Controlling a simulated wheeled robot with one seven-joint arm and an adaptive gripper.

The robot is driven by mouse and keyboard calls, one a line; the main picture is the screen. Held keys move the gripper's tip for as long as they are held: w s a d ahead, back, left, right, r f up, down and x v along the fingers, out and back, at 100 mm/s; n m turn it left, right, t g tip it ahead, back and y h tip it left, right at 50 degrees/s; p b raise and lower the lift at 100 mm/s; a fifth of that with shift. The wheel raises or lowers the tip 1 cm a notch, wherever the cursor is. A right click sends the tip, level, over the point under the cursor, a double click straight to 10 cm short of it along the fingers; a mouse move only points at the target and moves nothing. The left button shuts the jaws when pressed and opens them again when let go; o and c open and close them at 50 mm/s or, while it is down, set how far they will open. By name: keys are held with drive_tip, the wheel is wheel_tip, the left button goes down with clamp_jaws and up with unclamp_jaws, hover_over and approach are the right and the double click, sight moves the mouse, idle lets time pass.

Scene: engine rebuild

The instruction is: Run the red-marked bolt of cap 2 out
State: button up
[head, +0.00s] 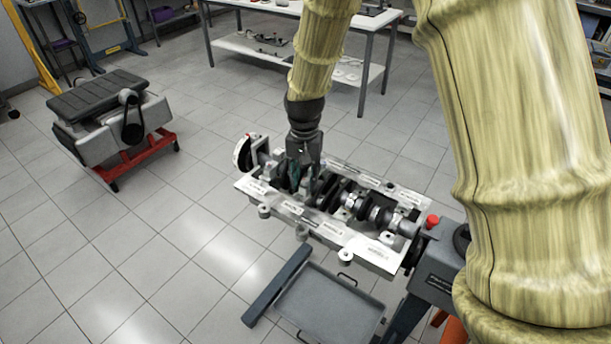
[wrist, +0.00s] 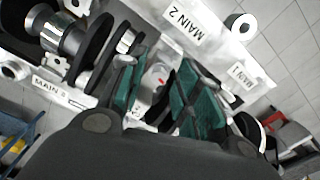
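My gripper (head: 303,179) points down over the left part of the engine block (head: 345,238) in the head view. In the wrist view its two green-padded fingers (wrist: 164,66) stand apart. Between them shows a pale metal piece with a small red mark (wrist: 159,82), which looks like the red-marked bolt on a bearing cap. A gap shows around it, and I see no finger closed on it. A "MAIN 2" label (wrist: 176,22) lies just beyond the fingers, and a "MAIN 1" label (wrist: 238,78) is to the right. The bolt is hidden in the head view.
The dark crankshaft (head: 362,208) runs along the block. A red knob (head: 432,221) is on the stand at the right. A grey tray (head: 330,308) sits below the block.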

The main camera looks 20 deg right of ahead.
sight(305, 180)
drive_tip(key=shift+r, duration=0.15)
wheel_tip(305, 180, up, 12)
idle(0.7)
